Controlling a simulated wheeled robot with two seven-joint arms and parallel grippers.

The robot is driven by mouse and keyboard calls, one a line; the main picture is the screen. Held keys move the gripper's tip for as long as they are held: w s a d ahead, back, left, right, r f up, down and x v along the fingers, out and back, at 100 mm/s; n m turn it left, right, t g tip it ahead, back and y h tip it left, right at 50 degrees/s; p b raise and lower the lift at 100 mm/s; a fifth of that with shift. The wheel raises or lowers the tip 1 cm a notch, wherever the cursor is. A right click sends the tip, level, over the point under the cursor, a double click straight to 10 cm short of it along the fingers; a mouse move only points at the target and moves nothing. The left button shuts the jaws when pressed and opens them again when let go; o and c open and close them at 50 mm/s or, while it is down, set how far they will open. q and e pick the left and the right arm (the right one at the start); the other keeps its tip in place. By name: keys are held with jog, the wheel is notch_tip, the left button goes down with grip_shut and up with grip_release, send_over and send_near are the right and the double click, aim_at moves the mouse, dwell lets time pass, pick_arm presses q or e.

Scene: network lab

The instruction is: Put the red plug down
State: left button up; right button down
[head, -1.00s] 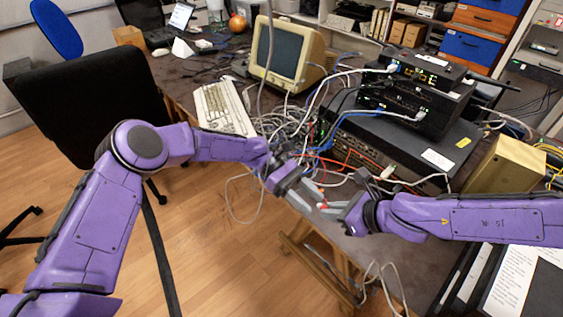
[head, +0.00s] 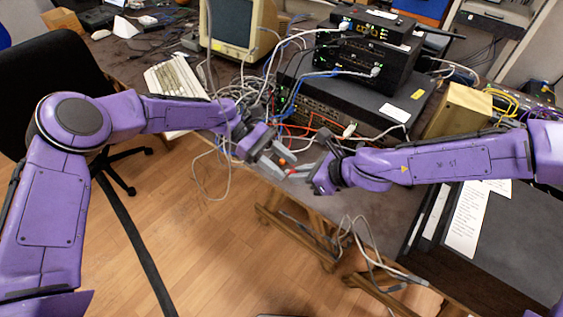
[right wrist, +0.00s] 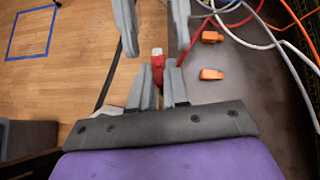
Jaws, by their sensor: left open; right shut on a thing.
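The red plug (right wrist: 158,70) with a pale tip is held between the fingers of my right gripper (right wrist: 158,84) in the right wrist view. In the head view my right gripper (head: 300,172) is over the front edge of the table, and the plug is barely visible there. My left gripper (head: 276,165) is open, close to the right one. Its two fingers (right wrist: 152,30) stand on either side beyond the plug's pale tip and look clear of it. Two orange plugs (right wrist: 211,74) (right wrist: 212,37) lie on the dark tabletop (right wrist: 228,115) beside the grippers.
Stacked network devices (head: 345,105) with tangled cables (head: 262,95) stand behind the grippers. A keyboard (head: 175,90) and monitor (head: 238,25) are at the back left. A brass-coloured box (head: 458,110) and dark binders (head: 500,225) are on the right. Loose cables hang off the front edge.

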pick_arm(q)
jog(key=shift+s+d+f, duration=0.1)
jog(key=shift+s+d, duration=0.05)
jog(key=shift+d, duration=0.1)
jog(key=shift+c, duration=0.3)
jog(key=c, duration=0.7)
jog(key=o, duration=0.8)
jog(key=shift+c, duration=0.2)
